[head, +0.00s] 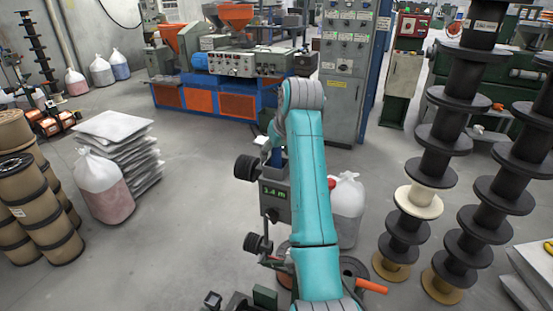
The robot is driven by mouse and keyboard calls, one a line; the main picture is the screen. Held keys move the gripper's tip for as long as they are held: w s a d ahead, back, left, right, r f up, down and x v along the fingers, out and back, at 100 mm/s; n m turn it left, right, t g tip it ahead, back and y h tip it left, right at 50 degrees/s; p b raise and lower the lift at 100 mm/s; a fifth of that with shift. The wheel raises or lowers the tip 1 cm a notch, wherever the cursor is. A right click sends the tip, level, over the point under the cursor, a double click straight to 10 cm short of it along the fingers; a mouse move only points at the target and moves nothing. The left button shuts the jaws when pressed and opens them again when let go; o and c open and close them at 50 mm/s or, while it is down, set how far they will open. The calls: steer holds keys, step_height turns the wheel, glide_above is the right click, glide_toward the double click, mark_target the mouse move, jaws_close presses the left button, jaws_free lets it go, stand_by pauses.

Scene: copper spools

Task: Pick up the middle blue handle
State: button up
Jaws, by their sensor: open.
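My teal arm rises through the middle of the head view and bends at its top, with a wrist part showing left of the bend. My gripper cannot be made out; it seems hidden behind the arm and wrist. A small dark blue piece (279,157) shows just below the wrist, above a grey meter box (275,197) with a green "3.4 m" display. I cannot tell whether this blue piece is the middle blue handle, or whether anything touches it. The arm hides what lies directly behind it.
Dark rollers (247,168) stick out left of the meter box. Tall stacks of black spools (447,125) stand at right. Tan spools (38,215) and a filled bag (103,187) stand at left. A blue and orange machine (237,103) is behind. The floor at centre left is clear.

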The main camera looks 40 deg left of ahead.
jaws_close()
steer(key=shift+r, duration=0.1)
